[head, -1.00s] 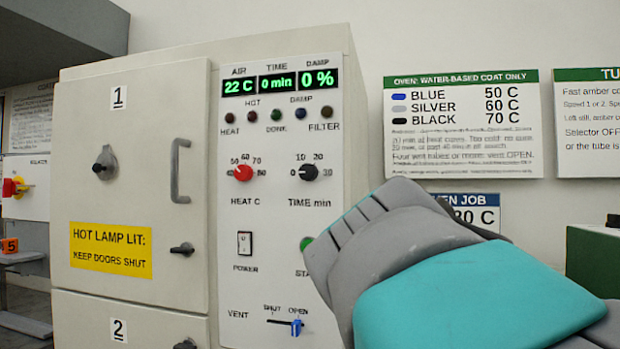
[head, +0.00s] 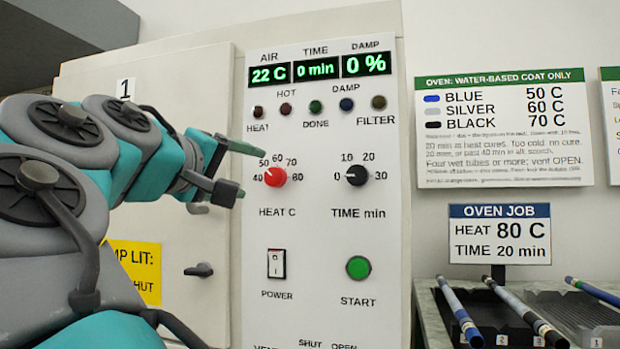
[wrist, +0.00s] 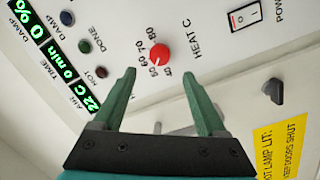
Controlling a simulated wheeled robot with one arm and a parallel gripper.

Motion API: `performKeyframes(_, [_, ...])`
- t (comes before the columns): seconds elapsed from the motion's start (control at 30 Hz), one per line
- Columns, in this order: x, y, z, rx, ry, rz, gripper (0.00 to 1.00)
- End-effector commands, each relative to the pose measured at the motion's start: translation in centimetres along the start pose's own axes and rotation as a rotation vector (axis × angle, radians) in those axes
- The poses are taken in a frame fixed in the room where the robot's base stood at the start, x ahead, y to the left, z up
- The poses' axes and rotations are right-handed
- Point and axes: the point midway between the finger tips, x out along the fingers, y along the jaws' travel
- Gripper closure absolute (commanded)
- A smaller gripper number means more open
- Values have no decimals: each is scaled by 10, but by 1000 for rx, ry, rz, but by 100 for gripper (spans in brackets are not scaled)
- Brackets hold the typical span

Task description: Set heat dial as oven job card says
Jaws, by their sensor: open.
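The red heat dial (head: 275,177), marked 40 to 80, is on the oven's white panel. Its white mark points left, towards the low end near 40 to 50; the exact setting is hard to read. The oven job card (head: 500,248) reads HEAT 80 C, TIME 20 min. My gripper (head: 250,171) is open and empty just left of the dial in the head view, fingers pointing at the panel. In the wrist view the dial (wrist: 159,54) shows just beyond and between the open fingertips (wrist: 158,74), apparently not touched.
The black time dial (head: 357,174) is right of the heat dial. Below are the power switch (head: 276,264) and green start button (head: 358,267). The display (head: 320,68) reads 22 C, 0 min, 0 %. Rods lie on a rack (head: 560,310) at the lower right.

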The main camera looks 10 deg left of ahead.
Motion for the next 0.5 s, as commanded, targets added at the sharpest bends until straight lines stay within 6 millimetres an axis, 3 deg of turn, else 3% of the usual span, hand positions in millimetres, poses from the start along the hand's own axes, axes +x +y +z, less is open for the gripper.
performKeyframes(0.5, [68, -1, 1, -1, -3, -3, 26])
